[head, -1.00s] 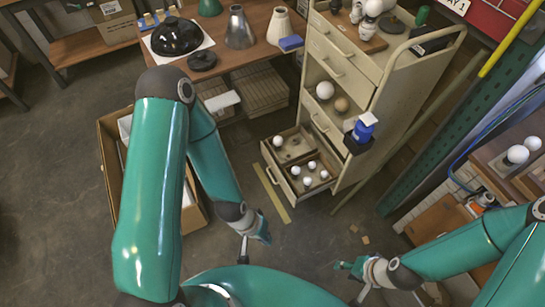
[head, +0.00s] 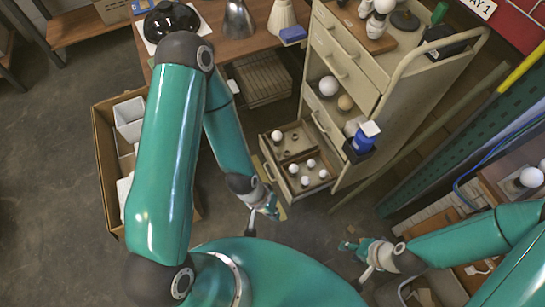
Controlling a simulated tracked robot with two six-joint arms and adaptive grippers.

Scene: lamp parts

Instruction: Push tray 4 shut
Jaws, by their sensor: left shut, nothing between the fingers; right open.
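A wooden-edged drawer tray (head: 290,188) is pulled out from the lowest level of the beige cart (head: 352,88). It has compartments with several white bulbs in them. No number can be read on it. My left gripper (head: 270,211) is shut and empty, just in front of the tray's near left corner. I cannot tell whether it touches the tray. My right gripper (head: 352,246) is open and empty, low on the right, apart from the tray.
A cardboard box (head: 107,190) stands on the floor at left, behind my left arm. The wooden table (head: 232,45) is behind. Green racking (head: 440,150) stands at right.

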